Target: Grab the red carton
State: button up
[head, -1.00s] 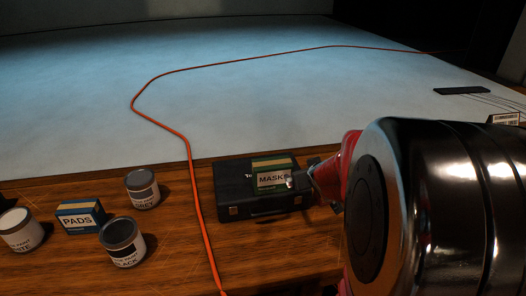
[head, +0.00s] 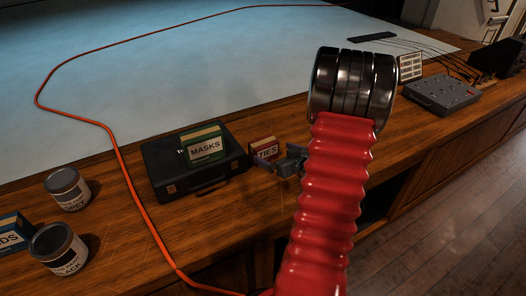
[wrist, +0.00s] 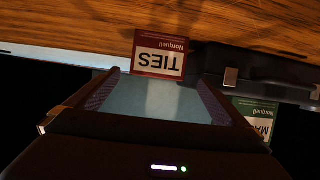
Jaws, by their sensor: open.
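The red carton (head: 263,151), marked TIES, stands on the wooden desk just right of the black case. In the wrist view the red carton (wrist: 160,54) shows upside down, straight ahead of the fingers and a little beyond their tips. My gripper (head: 289,165) is beside the carton's right side in the head view, low over the desk, partly hidden by my red arm sleeve. In the wrist view my gripper (wrist: 158,78) is open, with nothing between its two fingers.
A green MASKS carton (head: 204,145) rests on the black case (head: 168,177), close to the red carton. Paint cans (head: 67,188) and an orange cable (head: 128,175) are at left. A grey control box (head: 441,95) stands at right. Some bare desk lies in front of the case.

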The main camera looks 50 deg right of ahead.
aim_at(267, 149)
dwell(0.3)
jog(key=x, duration=0.8)
jog(key=shift+w, duration=0.15)
jog(key=shift+w+d+f, duration=0.1)
jog(key=shift+d+x, duration=0.2)
jog(key=shift+x, duration=2.4)
jog(key=shift+c, duration=0.3)
jog(key=c, duration=1.1)
